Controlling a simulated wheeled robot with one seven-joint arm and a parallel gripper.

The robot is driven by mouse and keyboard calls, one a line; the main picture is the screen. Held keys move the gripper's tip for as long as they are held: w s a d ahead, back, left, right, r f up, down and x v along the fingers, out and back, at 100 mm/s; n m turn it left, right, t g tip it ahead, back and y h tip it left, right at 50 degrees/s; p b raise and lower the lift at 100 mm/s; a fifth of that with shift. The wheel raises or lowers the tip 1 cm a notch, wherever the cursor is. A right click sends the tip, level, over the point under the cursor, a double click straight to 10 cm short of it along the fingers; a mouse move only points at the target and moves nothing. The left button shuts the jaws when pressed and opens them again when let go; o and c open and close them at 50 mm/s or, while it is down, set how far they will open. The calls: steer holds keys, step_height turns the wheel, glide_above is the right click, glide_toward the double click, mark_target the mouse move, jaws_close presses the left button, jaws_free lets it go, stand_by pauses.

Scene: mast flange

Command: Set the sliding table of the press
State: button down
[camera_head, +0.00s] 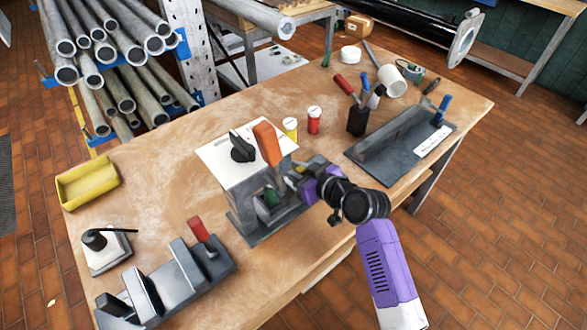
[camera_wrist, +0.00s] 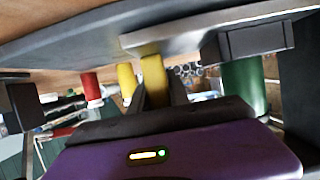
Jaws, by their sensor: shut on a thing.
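The press (camera_head: 243,192) is a grey block with a white top plate, a black knob (camera_head: 241,148) and an orange lever (camera_head: 267,144), on a dark base on the workbench. A green cylinder (camera_head: 271,196) sits low in its open side and also shows in the wrist view (camera_wrist: 243,86). My gripper (camera_head: 297,178) reaches in from the right at that side. In the wrist view my gripper (camera_wrist: 156,92) is shut on a small yellow handle (camera_wrist: 152,70), under a grey plate (camera_wrist: 205,35). I cannot clearly tell the sliding table from the other grey parts.
Yellow (camera_head: 290,127) and red (camera_head: 314,120) cans stand behind the press. A tool holder (camera_head: 357,122) and a dark tray (camera_head: 395,146) are to the right. A grey fixture with a red handle (camera_head: 197,229) is at front left. The yellow bin (camera_head: 88,184) stands left, with bare bench between.

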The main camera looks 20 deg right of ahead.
steer(key=shift+d, duration=0.1)
steer(key=shift+w+d+f+b, duration=0.1)
steer(key=shift+w+d+b, duration=0.1)
steer(key=shift+d+b, duration=0.2)
steer(key=w+d+b, duration=0.1)
steer(key=d+b, duration=0.1)
steer(key=d, duration=0.1)
steer(key=w+d+b, duration=0.1)
steer(key=d+b, duration=0.1)
steer(key=d, duration=0.1)
steer(key=w+d+b, duration=0.1)
steer(key=d+b, duration=0.1)
steer(key=d, duration=0.1)
steer(key=shift+d, duration=0.25)
steer(key=shift+w+d, duration=0.15)
steer(key=shift+d, duration=0.3)
steer(key=shift+d+r, duration=0.1)
steer(key=shift+r, duration=0.1)
steer(key=c, duration=1.2)
jaws_free()
steer(key=shift+c, duration=0.2)
steer(key=shift+v, duration=3.85)
